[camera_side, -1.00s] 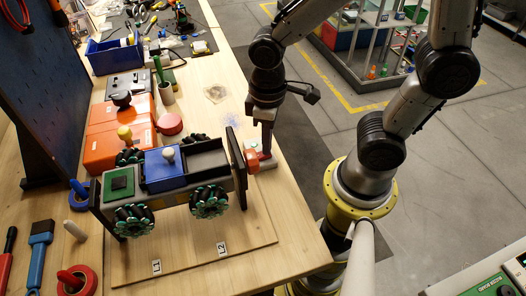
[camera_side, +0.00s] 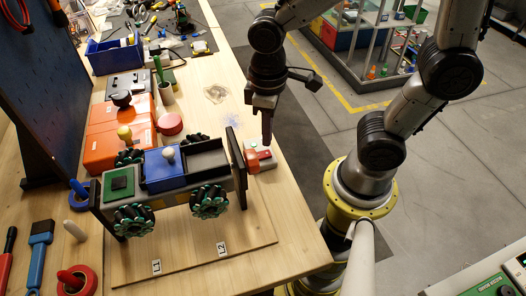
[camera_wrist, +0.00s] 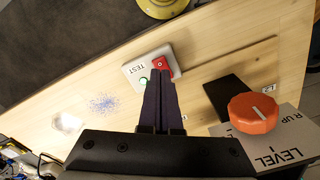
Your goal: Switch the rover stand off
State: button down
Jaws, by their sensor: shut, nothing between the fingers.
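The rover stand (camera_side: 190,253) is a wooden board with labels L1 and L2, carrying a rover (camera_side: 180,196) with dark green-hubbed wheels. A small pale switch box, marked TEST in the wrist view (camera_wrist: 134,73), lies at its right end. It bears a red rocker switch (camera_wrist: 161,63) and a small green-ringed round part (camera_wrist: 143,81). Which way the rocker is tipped is hard to tell. My gripper (camera_side: 267,143) is shut and empty, pointing down just above the box. In the wrist view its fingertips (camera_wrist: 160,73) overlap the box's near edge, beside the rocker.
An orange knob (camera_wrist: 253,113) on a plate marked LEVEL and R UP stands close beside the switch box. Orange cases (camera_side: 118,137), a red tape roll (camera_side: 77,281) and a blue-handled brush (camera_side: 40,248) lie to the left. Bare bench lies behind the box.

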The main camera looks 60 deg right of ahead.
aim_at(267, 151)
jog(key=shift+r, duration=1.85)
jog(key=s+d+r+m+t, duration=0.3)
jog(key=s+d+r+t, duration=0.2)
jog(key=r, duration=0.1)
jog(key=shift+s+d+t, duration=0.15)
jog(key=shift+d+t, duration=0.15)
jog(key=shift+d, duration=0.1)
